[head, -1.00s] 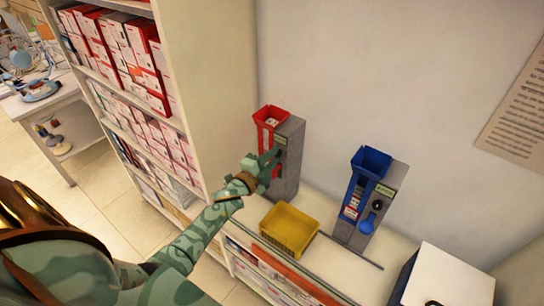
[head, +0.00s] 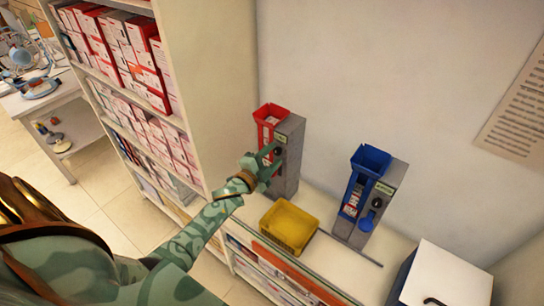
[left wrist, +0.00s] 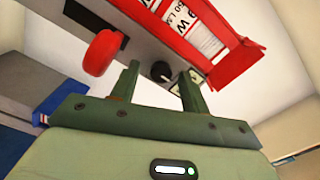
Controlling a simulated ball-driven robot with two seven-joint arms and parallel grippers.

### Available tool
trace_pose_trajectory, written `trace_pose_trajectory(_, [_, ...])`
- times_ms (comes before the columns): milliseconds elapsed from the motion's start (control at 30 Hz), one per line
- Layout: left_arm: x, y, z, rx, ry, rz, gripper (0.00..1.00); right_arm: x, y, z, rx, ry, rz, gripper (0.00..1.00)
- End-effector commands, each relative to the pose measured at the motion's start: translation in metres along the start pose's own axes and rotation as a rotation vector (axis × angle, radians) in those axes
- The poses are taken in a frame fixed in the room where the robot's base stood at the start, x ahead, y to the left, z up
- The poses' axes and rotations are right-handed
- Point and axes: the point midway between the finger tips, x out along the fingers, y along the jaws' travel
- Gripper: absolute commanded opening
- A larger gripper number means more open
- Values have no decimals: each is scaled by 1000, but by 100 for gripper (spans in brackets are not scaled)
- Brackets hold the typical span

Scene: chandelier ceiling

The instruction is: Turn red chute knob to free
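The red chute (head: 268,118) is a grey dispenser column with a red hopper, standing on the shelf top against the wall. A round black knob (head: 278,151) is on its front, near a green label. My left gripper (head: 272,155) is in front of the column at knob height. In the left wrist view, the black knob (left wrist: 160,71) shows in the gap between the fingertips of the open gripper (left wrist: 158,80). No contact with the knob is visible. A rounded red part (left wrist: 102,52) is beside one finger. My right gripper is not in view.
A yellow bin (head: 289,226) sits on the shelf top in front of the red chute. A blue chute (head: 371,160) with its own black knob stands to the right. A tall shelf of boxes (head: 205,85) stands close on the left. A white-topped box (head: 447,275) is at lower right.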

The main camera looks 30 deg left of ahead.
Motion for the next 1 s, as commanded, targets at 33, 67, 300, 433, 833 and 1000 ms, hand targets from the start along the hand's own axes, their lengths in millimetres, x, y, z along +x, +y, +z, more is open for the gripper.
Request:
trace_pose_trajectory(33, [0, 0, 0, 0, 1, -1, 45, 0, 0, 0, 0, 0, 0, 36])
trace_pose_trajectory(67, [0, -1, 0, 0, 1, -1, 45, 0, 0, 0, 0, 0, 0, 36])
trace_pose_trajectory(300, [-5, -1, 0, 1, 1, -1, 45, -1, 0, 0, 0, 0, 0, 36])
trace_pose_trajectory(433, [-27, -1, 0, 1, 1, 0, 45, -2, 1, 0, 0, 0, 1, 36])
trace_pose_trajectory(833, [-131, 1, 1, 1, 0, 0, 45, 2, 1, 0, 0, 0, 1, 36])
trace_pose_trajectory(1000, [-156, 1, 1, 0, 0, 0, 45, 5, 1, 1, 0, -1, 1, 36])
